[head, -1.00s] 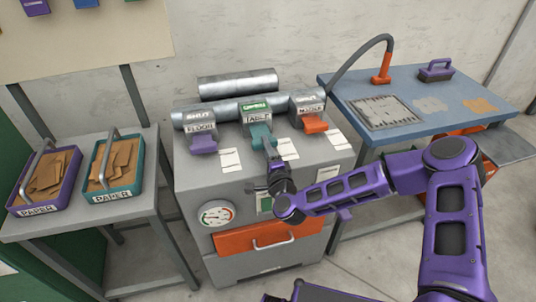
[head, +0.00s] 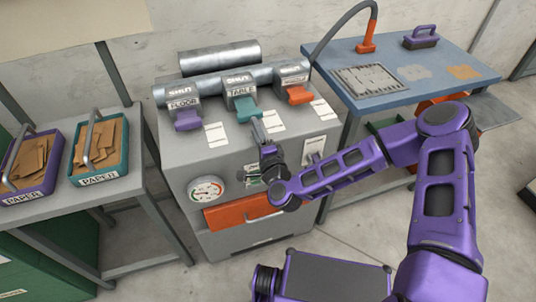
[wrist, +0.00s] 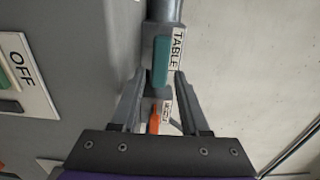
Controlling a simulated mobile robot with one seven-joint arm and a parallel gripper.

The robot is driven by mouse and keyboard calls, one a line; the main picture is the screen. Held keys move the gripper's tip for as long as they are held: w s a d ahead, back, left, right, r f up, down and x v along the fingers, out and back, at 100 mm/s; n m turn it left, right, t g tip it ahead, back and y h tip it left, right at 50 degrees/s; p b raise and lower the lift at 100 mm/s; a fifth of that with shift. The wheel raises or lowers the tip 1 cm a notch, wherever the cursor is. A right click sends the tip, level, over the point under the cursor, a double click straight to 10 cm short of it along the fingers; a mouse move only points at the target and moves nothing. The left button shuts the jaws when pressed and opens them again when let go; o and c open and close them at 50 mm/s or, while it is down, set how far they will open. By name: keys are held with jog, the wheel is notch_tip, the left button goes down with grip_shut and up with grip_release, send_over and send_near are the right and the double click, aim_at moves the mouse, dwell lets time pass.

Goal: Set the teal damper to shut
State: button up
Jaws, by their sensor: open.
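The teal damper lever (head: 247,111) sits under the TABLE label on the middle damper box (head: 240,92) of the grey machine. The window above that label shows a white SHUT sign. My gripper (head: 257,127) is open just below and in front of the teal lever. In the wrist view, the teal lever (wrist: 160,62) shows ahead, between the lines of my two open fingers (wrist: 159,84). The jaws are not closed on it; whether a fingertip touches it I cannot tell.
A purple FLOOR lever (head: 187,120) is on the left and an orange lever (head: 300,95) on the right, both under SHUT signs. Below are a gauge (head: 206,190) and an orange drawer (head: 240,212). Paper trays (head: 97,180) stand left, a blue bench (head: 430,115) right.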

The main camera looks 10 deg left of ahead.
jog(key=v, duration=1.2)
jog(key=shift+s, duration=0.25)
